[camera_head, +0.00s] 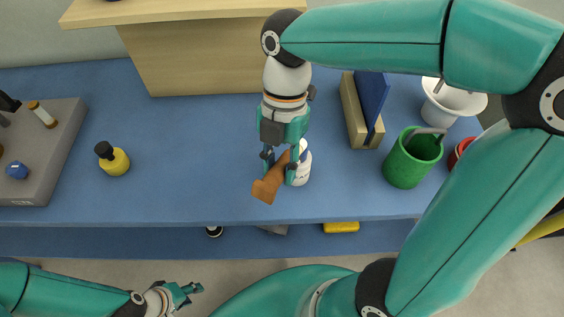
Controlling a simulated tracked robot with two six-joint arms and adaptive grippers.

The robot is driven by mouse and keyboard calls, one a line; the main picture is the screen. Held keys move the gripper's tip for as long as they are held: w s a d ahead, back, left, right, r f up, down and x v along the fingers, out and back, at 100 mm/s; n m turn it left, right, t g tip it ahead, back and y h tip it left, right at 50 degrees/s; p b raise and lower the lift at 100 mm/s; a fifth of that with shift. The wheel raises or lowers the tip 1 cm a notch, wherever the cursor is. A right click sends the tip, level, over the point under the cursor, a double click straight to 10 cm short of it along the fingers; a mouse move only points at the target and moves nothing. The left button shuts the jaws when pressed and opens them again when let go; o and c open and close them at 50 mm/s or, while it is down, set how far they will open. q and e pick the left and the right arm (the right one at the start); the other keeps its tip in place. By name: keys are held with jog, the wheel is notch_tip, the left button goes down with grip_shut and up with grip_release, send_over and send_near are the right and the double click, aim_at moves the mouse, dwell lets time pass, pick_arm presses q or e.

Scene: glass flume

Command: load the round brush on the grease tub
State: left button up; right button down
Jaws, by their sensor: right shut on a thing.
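My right gripper (280,166) reaches down over the blue bench, near its front edge, and is shut on a brown piece (268,190). This looks like the round brush, held tilted; I cannot make out its bristles. A white tub (303,171), likely the grease tub, stands just right of and partly behind the gripper fingers. Whether brush and tub touch I cannot tell. My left gripper (191,293) is empty at the lower left, below the bench front, with its fingers apart.
A yellow bottle with a black cap (115,162) stands left on the blue bench (200,130). A grey tray (62,160) is at far left. A wooden block with a blue board (356,115), a green cup (405,168) and a white mortar (452,105) stand right. A pale wooden stand is behind.

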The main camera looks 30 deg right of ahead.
jog(key=shift+r, duration=0.1)
dwell(0.3)
jog(key=shift+r+p, duration=3.4)
jog(key=shift+r, duration=0.55)
jog(key=shift+w+f, duration=0.1)
